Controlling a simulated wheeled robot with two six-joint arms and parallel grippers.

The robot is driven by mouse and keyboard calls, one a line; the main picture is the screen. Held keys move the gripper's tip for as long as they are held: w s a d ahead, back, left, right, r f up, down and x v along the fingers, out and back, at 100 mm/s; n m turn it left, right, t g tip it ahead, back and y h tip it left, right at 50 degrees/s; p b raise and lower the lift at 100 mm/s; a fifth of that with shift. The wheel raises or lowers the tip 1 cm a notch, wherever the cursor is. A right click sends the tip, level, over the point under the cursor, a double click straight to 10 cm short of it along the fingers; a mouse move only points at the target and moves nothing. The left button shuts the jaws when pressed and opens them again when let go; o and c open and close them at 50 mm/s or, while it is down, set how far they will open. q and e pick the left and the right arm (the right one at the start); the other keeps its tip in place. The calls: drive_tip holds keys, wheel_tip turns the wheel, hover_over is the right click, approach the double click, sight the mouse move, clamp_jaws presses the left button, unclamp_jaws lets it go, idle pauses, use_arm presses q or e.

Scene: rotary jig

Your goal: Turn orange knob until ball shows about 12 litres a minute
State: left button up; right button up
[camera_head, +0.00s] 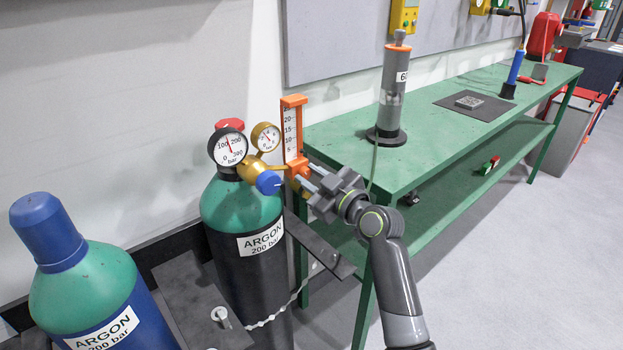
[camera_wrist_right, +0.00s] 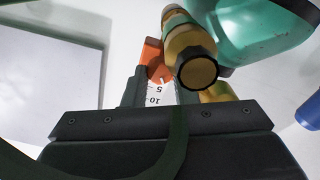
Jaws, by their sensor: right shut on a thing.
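The orange flowmeter (camera_head: 293,130) stands upright beside the gauges, with a white scale marked in steps of 5. No ball can be made out on it in the head view. The orange knob (camera_head: 297,170) is at its foot. My right gripper (camera_head: 302,180) reaches in from the right, shut on the orange knob, whose far side its fingers partly hide. In the right wrist view, orange (camera_wrist_right: 155,68) shows beyond the fingers, and the upside-down scale (camera_wrist_right: 158,94) shows 5 and 10 between them. The ball is not discernible there either. My left gripper is not in view.
The brass regulator (camera_head: 250,168) with two round gauges and a blue knob (camera_head: 269,182) sits close left of the gripper on an argon cylinder (camera_head: 262,265). A second argon cylinder (camera_head: 90,285) stands at left. The green bench (camera_head: 430,150) is close behind my right arm.

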drive_tip(key=o, duration=1)
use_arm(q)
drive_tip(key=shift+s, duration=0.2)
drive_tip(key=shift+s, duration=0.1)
use_arm(e)
drive_tip(key=shift+s+d, duration=0.1)
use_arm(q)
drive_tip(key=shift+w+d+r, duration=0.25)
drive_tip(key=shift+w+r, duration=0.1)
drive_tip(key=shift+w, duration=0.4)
use_arm(e)
drive_tip(key=v, duration=1.7)
